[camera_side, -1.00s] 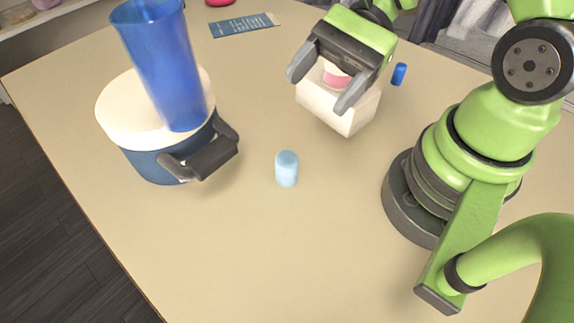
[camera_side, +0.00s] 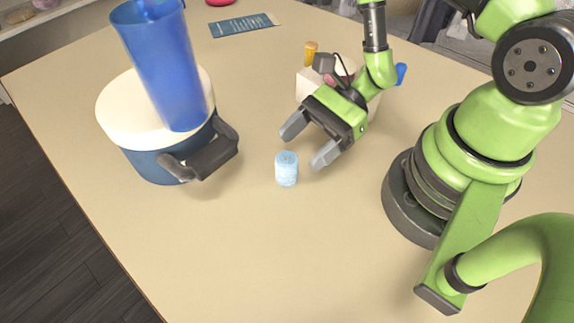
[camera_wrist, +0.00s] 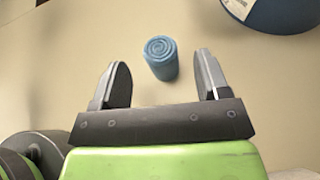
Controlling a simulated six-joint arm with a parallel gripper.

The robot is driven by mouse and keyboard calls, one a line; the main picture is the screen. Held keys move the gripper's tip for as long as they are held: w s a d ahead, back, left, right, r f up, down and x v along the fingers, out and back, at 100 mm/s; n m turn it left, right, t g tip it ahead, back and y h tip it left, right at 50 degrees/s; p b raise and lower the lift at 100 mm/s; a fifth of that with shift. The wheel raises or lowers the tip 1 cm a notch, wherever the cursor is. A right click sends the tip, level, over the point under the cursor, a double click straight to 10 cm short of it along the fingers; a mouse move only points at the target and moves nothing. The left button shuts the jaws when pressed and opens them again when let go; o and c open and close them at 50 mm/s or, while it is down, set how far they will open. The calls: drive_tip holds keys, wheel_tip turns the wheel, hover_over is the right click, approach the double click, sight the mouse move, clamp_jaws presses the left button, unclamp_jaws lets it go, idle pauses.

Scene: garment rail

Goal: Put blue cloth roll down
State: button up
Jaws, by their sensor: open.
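The blue cloth roll (camera_side: 286,169) is a small light-blue cylinder standing upright on the table, left of my gripper in the side view. In the wrist view the roll (camera_wrist: 161,58) shows its spiral end, ahead of and between the fingertips. My gripper (camera_side: 310,146) is open and empty, a short way behind and to the right of the roll. In the wrist view both fingers of my gripper (camera_wrist: 160,78) are spread wide, with the roll nearer the middle. I cannot tell whether the fingertips are level with the roll.
A blue pot with a cream lid (camera_side: 119,110) and dark handle stands at left, with a tall blue tumbler (camera_side: 165,70) on it. A white box (camera_side: 308,84) is behind my gripper, with an orange item (camera_side: 311,48) nearby. The front table (camera_side: 240,250) is clear.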

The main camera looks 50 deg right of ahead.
sight(278, 168)
drive_tip(key=shift+x, duration=3)
drive_tip(key=c, duration=1.1)
drive_tip(key=shift+r, duration=0.1)
